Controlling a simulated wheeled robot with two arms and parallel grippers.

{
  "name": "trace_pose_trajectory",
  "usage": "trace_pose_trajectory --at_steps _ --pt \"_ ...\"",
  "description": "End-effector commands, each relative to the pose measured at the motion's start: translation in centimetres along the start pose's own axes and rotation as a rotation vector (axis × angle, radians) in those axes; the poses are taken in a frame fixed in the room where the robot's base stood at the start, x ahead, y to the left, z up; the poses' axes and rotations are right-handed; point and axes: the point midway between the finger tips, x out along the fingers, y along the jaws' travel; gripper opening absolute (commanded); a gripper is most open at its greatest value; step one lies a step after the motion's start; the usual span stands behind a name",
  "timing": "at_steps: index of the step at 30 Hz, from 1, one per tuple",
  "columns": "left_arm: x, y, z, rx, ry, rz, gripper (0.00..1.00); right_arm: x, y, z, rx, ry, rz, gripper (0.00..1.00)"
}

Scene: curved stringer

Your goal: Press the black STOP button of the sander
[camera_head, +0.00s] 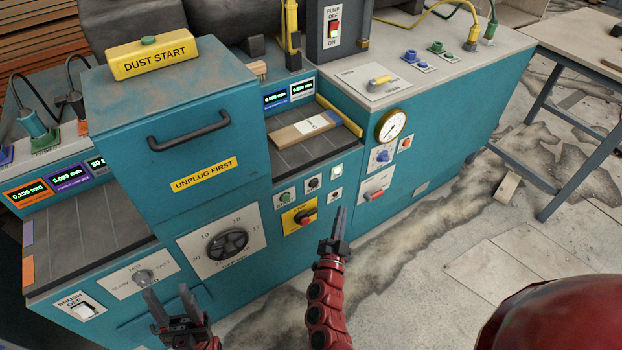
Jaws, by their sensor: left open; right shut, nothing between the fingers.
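The sander is a teal machine (300,250). On its front, a small plate carries a black round button (313,184), right of a green button (285,198); the lettering is too small to read. Below them is a red knob on a yellow plate (302,216). My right gripper (340,213) is shut and empty, its tips pointing up, just right of and below the black button in the picture. I cannot tell its distance from the panel. My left gripper (168,292) is open and empty at the lower left, in front of the speed-dial plate.
A small lit square (337,173) and another control (335,195) sit beside the black button. A black handwheel (227,245) is left of the yellow plate. A wooden board (305,128) lies on the belt above. A gauge (391,125) and a red-handled switch (375,193) are right. The floor there is open.

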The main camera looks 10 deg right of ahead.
Motion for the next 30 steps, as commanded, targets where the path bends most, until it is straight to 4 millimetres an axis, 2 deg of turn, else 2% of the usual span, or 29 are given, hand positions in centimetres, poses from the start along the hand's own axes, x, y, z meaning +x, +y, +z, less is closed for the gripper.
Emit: trace_pose_trajectory --at_steps 4,17,20,30 --pt "-0.1 0.0 0.0 0.000 0.000 0.000 0.50 -0.1 0.0 1.3 0.015 -0.040 0.009 0.00" --pt "-0.1 0.0 0.0 0.000 0.000 0.000 0.50 0.1 -0.1 1.6 0.015 -0.043 0.010 0.00" --pt "-0.3 0.0 0.1 0.000 0.000 0.000 0.50 0.5 -0.5 2.1 0.015 -0.044 0.010 0.00" --pt "-1.3 0.1 0.2 0.000 0.000 0.000 0.50 3.8 -2.9 4.5 0.016 -0.043 0.007 0.00"
